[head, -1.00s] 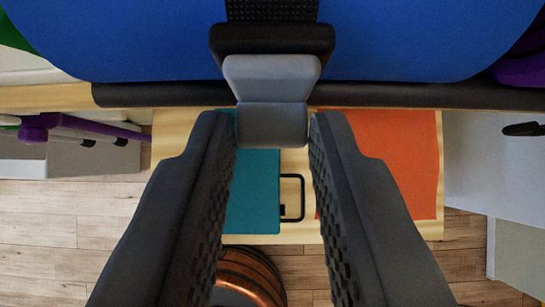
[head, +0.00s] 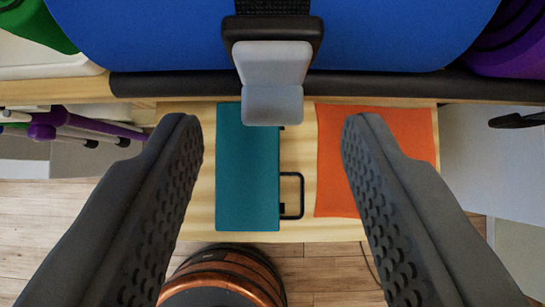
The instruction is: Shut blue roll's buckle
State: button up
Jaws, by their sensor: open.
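The blue roll (head: 390,35) lies across the top of the head view, with a black strap (head: 272,7) around it. Its buckle has a dark body (head: 315,48) on the roll and a grey flap (head: 272,75) that hangs down over the roll's front edge and stands out from it. My gripper (head: 270,130) is open, with one dark finger on each side, both below the flap. Neither finger touches the flap, and nothing is between them.
A dark rail (head: 400,86) runs under the roll. A purple roll (head: 515,45) is at right, a green one (head: 30,25) at left. Below lie a teal block (head: 247,180) with a black handle and an orange sheet (head: 325,170) on wood. A copper-coloured round object (head: 225,275) stands lower down.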

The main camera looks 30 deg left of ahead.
jog(key=v, duration=1.5)
jog(key=shift+s+d+r, duration=0.2)
jog(key=shift+d, duration=0.05)
jog(key=shift+s, duration=0.1)
jog(key=s+d+f+m+t+h, duration=0.2)
jog(key=s+d+f+t, duration=0.3)
jog(key=s+f, duration=0.6)
jog(key=s+d+f+m+t+h, duration=0.2)
jog(key=s+d+f+m+t, duration=0.2)
jog(key=s+d+f, duration=0.3)
jog(key=s+f+t, duration=0.1)
jog(key=s+f, duration=0.3)
jog(key=f, duration=0.1)
jog(key=shift+s+d+f+m+h, duration=0.25)
jog(key=shift+f+m+h, duration=0.05)
jog(key=shift+m, duration=0.1)
